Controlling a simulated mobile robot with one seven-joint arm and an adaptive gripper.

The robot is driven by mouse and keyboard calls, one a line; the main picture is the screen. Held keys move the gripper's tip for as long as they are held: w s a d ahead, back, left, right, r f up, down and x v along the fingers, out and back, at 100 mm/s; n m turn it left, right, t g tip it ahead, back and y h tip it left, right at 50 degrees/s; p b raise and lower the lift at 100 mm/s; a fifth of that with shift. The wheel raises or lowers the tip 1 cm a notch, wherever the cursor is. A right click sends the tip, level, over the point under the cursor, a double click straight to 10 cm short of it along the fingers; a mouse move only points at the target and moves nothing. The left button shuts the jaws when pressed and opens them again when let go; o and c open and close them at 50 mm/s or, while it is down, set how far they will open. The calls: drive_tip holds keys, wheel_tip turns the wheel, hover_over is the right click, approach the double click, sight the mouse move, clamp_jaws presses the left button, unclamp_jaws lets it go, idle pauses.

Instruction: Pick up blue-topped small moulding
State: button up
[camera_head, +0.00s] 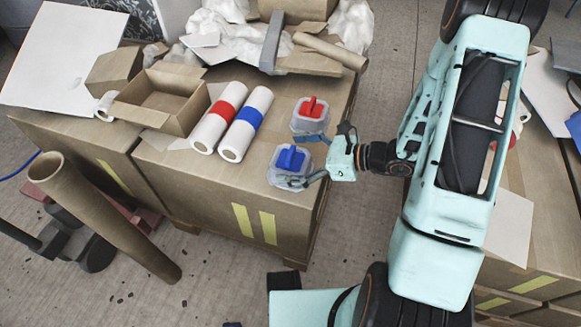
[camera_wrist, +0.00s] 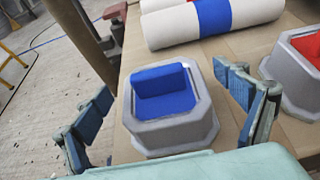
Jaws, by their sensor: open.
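The blue-topped small moulding (camera_head: 290,162) is a grey block with a blue handle-like top. It sits upright near the front right corner of a cardboard box. It also shows in the wrist view (camera_wrist: 168,105), between the fingers. My gripper (camera_head: 316,158) is open around it, one finger on each side. In the wrist view my gripper (camera_wrist: 165,115) has a gap between each finger and the moulding; I see no clear contact. A similar red-topped moulding (camera_head: 311,115) stands just behind it, and shows at the right edge of the wrist view (camera_wrist: 303,68).
The cardboard box (camera_head: 215,200) bears two white rolls, one with a red band (camera_head: 219,118) and one with a blue band (camera_head: 246,122). An open carton (camera_head: 160,103) stands at the left. Crumpled wrapping (camera_head: 225,40) lies at the back. A cardboard tube (camera_head: 105,215) leans in front.

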drive_tip(key=shift+a, duration=0.1)
drive_tip(key=shift+c, duration=0.3)
drive_tip(key=c, duration=1.4)
